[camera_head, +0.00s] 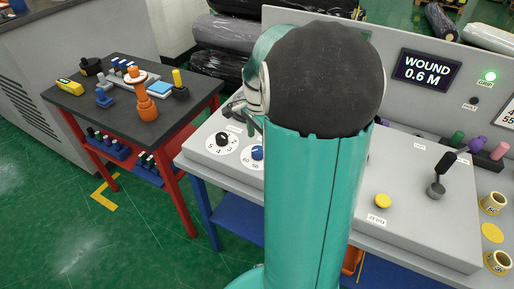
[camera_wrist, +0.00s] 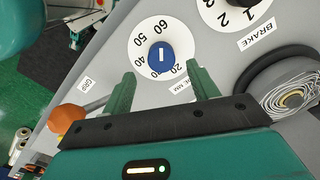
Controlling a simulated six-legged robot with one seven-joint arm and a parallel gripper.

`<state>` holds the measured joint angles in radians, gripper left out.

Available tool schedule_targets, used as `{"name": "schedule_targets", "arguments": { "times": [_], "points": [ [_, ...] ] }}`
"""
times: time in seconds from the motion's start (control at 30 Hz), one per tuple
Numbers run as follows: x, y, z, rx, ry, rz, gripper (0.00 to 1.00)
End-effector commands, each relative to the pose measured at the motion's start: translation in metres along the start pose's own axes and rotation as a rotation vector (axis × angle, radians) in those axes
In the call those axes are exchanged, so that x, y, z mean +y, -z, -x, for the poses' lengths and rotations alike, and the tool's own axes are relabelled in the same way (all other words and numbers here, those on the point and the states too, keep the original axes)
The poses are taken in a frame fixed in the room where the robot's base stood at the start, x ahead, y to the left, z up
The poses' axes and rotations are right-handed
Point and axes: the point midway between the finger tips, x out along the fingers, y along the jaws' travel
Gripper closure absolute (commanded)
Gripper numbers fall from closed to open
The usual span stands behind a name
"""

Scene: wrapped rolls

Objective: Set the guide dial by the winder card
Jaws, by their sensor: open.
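The guide dial is a blue knob (camera_wrist: 161,55) with a white line, on a round white scale (camera_wrist: 136,47) numbered from 20 to 60. In the wrist view the line runs about upright; I cannot tell which end is the pointer. Its label is partly hidden by a finger. In the head view the blue knob (camera_head: 257,153) sits beside my arm. My gripper (camera_wrist: 162,84) is open and empty, its fingertips just below the dial on either side, apart from the knob.
The black brake dial (camera_wrist: 248,10) is close by at upper right, with a dark roll-like part (camera_wrist: 292,88) below it. An orange ball knob (camera_wrist: 66,118) is at left. A screen (camera_head: 426,71) reads "WOUND 0.6 M". A yellow zero button (camera_head: 383,201) and black lever (camera_head: 440,178) stand right of my arm.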

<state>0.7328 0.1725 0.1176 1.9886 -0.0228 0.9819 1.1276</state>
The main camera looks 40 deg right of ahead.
Motion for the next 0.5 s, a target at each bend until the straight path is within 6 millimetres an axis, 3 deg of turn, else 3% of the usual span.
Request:
{"name": "schedule_targets", "arguments": {
  "times": [0.2,0.5],
  "points": [
    [-0.002,0.000,-0.038,-0.002,-0.002,0.001,0.41],
    [-0.003,-0.001,-0.053,-0.001,0.000,0.002,0.41]
  ]
}}
